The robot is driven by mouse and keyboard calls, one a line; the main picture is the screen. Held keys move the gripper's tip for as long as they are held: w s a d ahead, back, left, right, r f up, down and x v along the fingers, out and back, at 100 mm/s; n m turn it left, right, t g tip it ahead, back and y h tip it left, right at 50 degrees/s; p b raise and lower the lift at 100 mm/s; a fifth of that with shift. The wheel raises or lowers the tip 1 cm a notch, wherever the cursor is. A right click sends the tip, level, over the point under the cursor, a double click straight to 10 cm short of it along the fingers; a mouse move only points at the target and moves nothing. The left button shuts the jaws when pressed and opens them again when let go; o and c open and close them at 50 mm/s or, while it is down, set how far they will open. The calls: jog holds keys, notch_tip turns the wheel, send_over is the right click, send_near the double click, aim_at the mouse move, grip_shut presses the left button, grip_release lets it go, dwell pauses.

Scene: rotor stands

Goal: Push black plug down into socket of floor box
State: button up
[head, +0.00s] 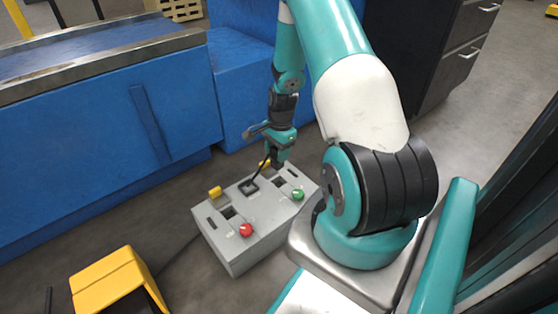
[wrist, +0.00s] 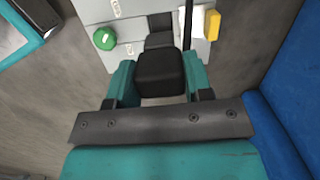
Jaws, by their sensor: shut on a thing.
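The grey floor box (head: 215,240) stands on the floor in the middle of the head view, and part of it shows at the top of the wrist view (wrist: 138,14). My gripper (wrist: 160,75) is shut on the black plug (wrist: 160,68), with a teal finger on each side. In the head view my gripper (head: 278,152) is over the far right part of the box. A dark socket opening (head: 280,182) lies near the green knob, and another (head: 228,212) near the red knob. The plug hides part of the box in the wrist view, so I cannot tell whether it touches the socket.
A red knob (head: 246,230), a green knob (head: 298,194) and a yellow piece (head: 215,192) stick up from the box. A black cable (head: 262,170) runs above its top. A blue conveyor side (head: 110,140) stands behind, and a yellow stand (head: 115,282) is at front left.

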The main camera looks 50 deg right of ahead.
aim_at(279, 169)
jog(key=shift+s+d+f+m, duration=0.2)
jog(key=shift+d+f+m, duration=0.1)
jog(key=shift+f, duration=0.15)
notch_tip(279, 169, down, 5)
jog(key=b, duration=0.5)
jog(key=shift+f, duration=0.3)
jog(key=shift+a+p, duration=0.15)
jog(key=shift+p, duration=0.6)
jog(key=shift+f, duration=0.2)
dwell(0.5)
jog(key=shift+f+b, duration=0.45)
jog(key=shift+f, duration=0.3)
jog(key=shift+f, duration=0.2)
jog(key=shift+f, duration=0.4)
